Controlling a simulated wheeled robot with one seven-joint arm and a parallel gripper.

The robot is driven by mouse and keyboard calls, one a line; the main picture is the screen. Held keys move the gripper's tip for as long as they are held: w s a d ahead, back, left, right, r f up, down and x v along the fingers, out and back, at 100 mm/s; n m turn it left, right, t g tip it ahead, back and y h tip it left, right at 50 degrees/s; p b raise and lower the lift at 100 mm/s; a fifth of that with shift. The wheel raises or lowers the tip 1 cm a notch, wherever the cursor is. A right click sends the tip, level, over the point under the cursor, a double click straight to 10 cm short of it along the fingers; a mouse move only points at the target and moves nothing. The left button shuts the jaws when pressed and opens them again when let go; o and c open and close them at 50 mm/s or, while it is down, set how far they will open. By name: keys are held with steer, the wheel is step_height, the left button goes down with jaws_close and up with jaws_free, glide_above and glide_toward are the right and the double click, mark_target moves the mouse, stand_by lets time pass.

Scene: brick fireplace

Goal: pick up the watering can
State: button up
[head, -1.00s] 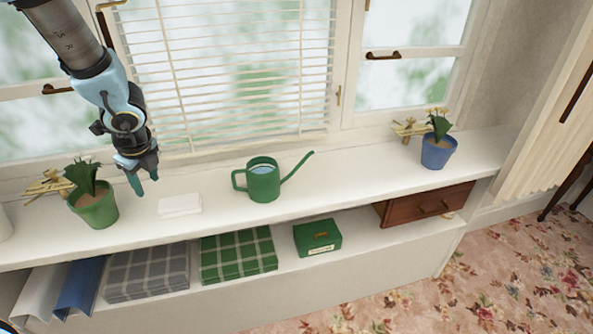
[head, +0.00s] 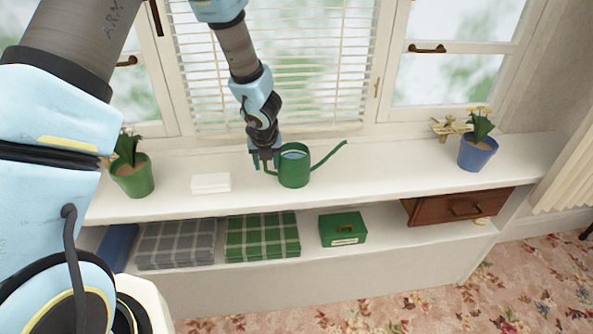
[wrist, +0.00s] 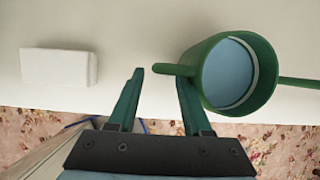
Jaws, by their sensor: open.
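The green watering can (head: 295,170) stands upright on the white windowsill shelf, its spout pointing right and its handle on the left. In the wrist view the can (wrist: 262,92) is at the right, with water-blue colour inside its round opening. My gripper (head: 265,166) is at the can's left side, by the handle. In the wrist view my gripper (wrist: 160,84) is open, its two green fingers apart. The handle (wrist: 172,70) reaches across in front of the right fingertip, toward the gap. I cannot tell whether the fingers touch it. Nothing is held.
A white folded cloth or block (head: 211,183) lies left of the can. A green pot (head: 135,180) stands farther left, a blue pot (head: 477,155) far right. Folded blankets (head: 262,237), a green box (head: 343,229) and a wooden drawer (head: 460,206) are below.

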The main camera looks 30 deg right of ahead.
mark_target(265, 166)
steer(key=b+x, duration=0.1)
steer(key=x, duration=0.3)
steer(key=shift+w+a+f, duration=0.1)
steer(key=shift+w+a, duration=0.05)
steer(key=shift+w, duration=0.05)
jaws_close()
stand_by(1.2)
